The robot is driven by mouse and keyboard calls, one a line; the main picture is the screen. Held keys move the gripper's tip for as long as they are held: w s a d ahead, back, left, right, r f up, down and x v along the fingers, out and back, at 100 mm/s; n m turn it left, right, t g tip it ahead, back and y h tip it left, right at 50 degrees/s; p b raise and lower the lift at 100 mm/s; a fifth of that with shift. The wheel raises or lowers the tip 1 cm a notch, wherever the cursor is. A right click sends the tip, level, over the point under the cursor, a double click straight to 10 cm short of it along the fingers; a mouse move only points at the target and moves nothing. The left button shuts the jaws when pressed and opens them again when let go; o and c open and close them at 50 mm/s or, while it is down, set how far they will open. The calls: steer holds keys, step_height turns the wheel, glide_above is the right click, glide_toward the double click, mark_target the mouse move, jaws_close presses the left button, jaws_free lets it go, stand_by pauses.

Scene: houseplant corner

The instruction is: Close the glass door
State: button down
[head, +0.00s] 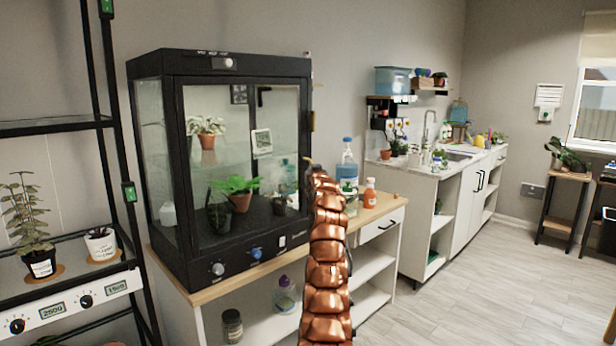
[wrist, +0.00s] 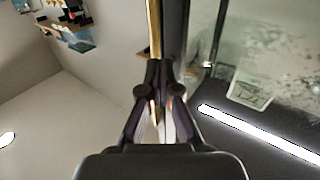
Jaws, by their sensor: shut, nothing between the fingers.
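The glass door (head: 222,110) is the front of a black-framed plant cabinet (head: 240,66). In the head view it looks flush or nearly flush with the frame; I cannot tell whether a small gap is left. Its gold handle (head: 312,121) is on the right edge. The handle also shows in the wrist view (wrist: 154,28), just beyond my fingertips. My gripper (head: 309,163) is at the door's right edge, below the handle, fingers together and empty. In the wrist view my gripper (wrist: 160,72) points along the dark door edge; contact is unclear. My copper-coloured arm hides part of the counter.
Potted plants (head: 235,190) stand inside the cabinet. A blue-capped bottle (head: 347,168) and an orange bottle (head: 370,193) stand on the wooden counter (head: 385,207) right of it. A plant shelf (head: 60,125) is at the left. The floor (head: 480,285) at the right is clear.

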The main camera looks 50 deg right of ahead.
steer(key=s+a+b, duration=0.1)
steer(key=s+b, duration=0.1)
steer(key=s, duration=0.6)
steer(key=shift+b, duration=0.35)
steer(key=shift+f, duration=0.1)
stand_by(0.5)
